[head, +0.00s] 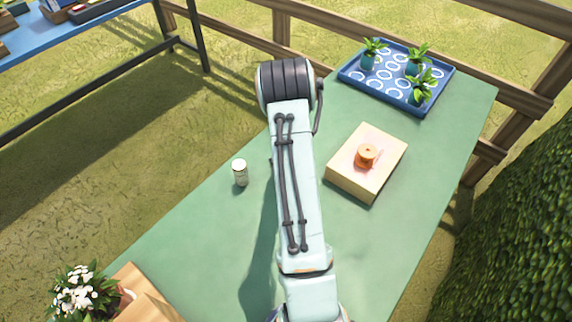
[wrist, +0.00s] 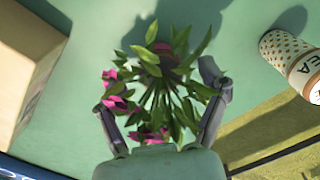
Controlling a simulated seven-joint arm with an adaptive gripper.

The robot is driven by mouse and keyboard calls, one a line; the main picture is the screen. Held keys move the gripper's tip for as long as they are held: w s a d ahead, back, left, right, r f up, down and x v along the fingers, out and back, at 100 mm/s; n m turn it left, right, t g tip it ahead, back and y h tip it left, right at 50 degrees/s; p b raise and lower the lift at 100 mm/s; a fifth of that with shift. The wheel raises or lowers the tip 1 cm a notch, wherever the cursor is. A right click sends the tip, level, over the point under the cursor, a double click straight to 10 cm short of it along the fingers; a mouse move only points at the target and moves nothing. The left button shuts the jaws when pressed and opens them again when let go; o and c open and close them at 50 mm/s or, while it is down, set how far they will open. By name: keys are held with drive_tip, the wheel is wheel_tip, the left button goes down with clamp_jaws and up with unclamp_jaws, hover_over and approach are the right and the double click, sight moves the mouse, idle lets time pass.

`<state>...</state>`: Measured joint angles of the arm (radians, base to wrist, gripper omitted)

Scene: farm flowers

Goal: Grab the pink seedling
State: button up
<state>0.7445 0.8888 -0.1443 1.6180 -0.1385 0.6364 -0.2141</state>
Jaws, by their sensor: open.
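The pink seedling (wrist: 172,80), with pink blooms and green leaves, shows in the wrist view, seen from above and centred. My gripper (wrist: 157,88) is open, with one finger on the left side of the plant and the other on the right. Leaves and blooms overlap the space between the fingers, and I cannot tell if either finger touches them. In the head view my arm hides both the seedling and the gripper.
A white tin (head: 240,172) stands left of my arm; it also shows in the wrist view (wrist: 290,57). A box (head: 345,165) with an orange spool (head: 366,156) is to the right. A blue tray (head: 350,78) holds three plants. White flowers (head: 78,292) are at lower left.

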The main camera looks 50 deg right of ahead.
drive_tip(key=shift+f, duration=1.15)
drive_tip(key=c, duration=1.2)
drive_tip(key=shift+o, duration=0.2)
